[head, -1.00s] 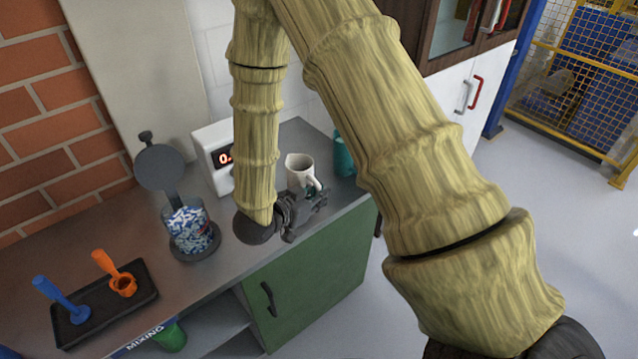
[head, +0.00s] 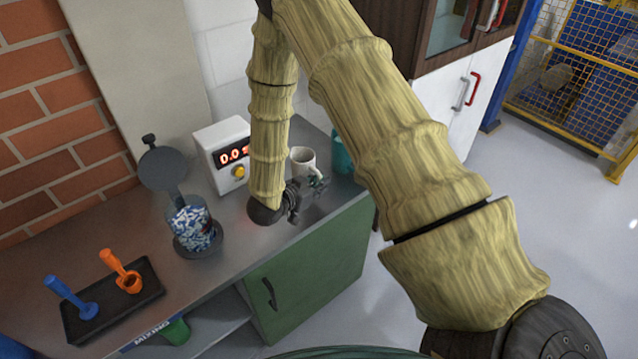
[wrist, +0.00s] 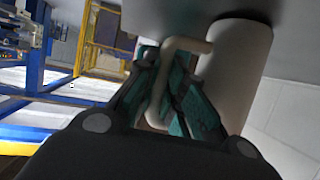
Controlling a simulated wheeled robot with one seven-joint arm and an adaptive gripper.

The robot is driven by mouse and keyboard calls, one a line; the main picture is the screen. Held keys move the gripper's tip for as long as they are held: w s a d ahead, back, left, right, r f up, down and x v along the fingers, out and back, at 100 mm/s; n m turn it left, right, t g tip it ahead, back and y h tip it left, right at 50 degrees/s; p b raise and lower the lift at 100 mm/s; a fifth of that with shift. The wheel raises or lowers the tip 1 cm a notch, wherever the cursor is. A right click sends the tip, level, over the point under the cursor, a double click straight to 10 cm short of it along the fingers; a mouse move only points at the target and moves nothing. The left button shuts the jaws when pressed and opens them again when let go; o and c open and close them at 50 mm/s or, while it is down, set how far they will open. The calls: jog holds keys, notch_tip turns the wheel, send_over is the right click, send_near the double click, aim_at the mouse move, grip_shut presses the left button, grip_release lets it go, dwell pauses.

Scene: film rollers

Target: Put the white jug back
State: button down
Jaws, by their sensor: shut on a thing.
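The white jug (head: 302,158) is at the right part of the grey counter in the head view, partly hidden behind my arm and gripper. In the wrist view the jug's pale body (wrist: 238,75) fills the upper right, and its handle (wrist: 163,85) lies between my fingers. My gripper (head: 316,184) is shut on the handle; its teal fingertips also show in the wrist view (wrist: 172,92). I cannot tell whether the jug's base touches the counter.
A white box with a red display (head: 222,153) stands left of my forearm. A teal container (head: 342,153) is just right of the jug. A cup of blue and white pieces (head: 193,228) and a black tray (head: 140,298) with blue and orange scoops are further left. The counter's front edge lies close to my gripper.

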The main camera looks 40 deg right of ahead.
jog(key=shift+f, duration=0.2)
jog(key=c, duration=1.5)
grip_release()
jog(key=shift+r, duration=0.15)
jog(key=shift+s+a, duration=0.1)
jog(key=shift+a, duration=0.2)
jog(key=b+v, duration=0.3)
jog(key=v, duration=0.8)
jog(key=shift+a, duration=0.15)
jog(key=shift+r, duration=0.1)
